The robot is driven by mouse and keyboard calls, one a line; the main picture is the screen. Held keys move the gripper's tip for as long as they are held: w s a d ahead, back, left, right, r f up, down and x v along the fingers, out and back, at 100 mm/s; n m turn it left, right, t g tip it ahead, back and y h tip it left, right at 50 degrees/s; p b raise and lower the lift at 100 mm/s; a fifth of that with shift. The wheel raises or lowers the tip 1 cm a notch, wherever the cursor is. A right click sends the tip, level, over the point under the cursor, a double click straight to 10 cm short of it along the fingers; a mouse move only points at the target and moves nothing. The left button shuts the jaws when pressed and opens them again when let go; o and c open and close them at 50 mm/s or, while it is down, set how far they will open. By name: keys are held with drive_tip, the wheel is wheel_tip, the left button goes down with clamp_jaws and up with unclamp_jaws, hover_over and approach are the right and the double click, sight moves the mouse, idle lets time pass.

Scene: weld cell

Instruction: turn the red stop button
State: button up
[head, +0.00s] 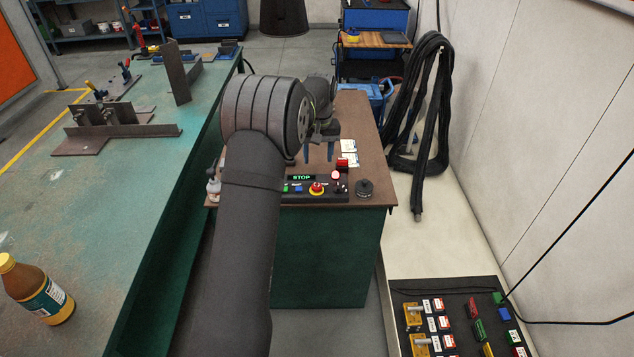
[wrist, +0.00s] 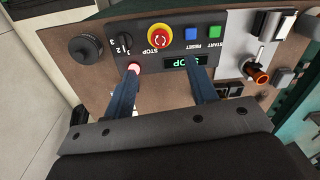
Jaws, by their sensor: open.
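The red stop button (head: 317,188) is a round red knob on a yellow ring, on the front of a dark control panel. In the wrist view the red stop button (wrist: 160,38) shows upside down, with the word STOP printed beside it. My gripper (wrist: 163,67) is open, its two blue fingers apart with nothing between them. The fingertips lie short of the button in the wrist view, near the green-lit display (wrist: 186,61). In the head view my gripper (head: 318,153) is behind the panel, above the cabinet top. The button is unobstructed in both views.
The panel also has a blue button (wrist: 191,34), a green button (wrist: 214,32) and a dark rotary switch (wrist: 123,44). A lit lamp (wrist: 134,66) is by the left fingertip. A black knob (head: 364,187) stands to the right. A green workbench (head: 130,200) runs along the left.

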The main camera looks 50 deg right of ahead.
sight(317, 185)
wheel_tip(317, 185, down, 11)
drive_tip(key=shift+a, duration=0.15)
drive_tip(key=c, duration=1)
drive_tip(key=m, duration=0.3)
drive_tip(key=shift+w+m, duration=0.1)
drive_tip(key=shift+m, duration=0.2)
drive_tip(key=shift+r+m, duration=0.1)
drive_tip(key=shift+m, duration=1.5)
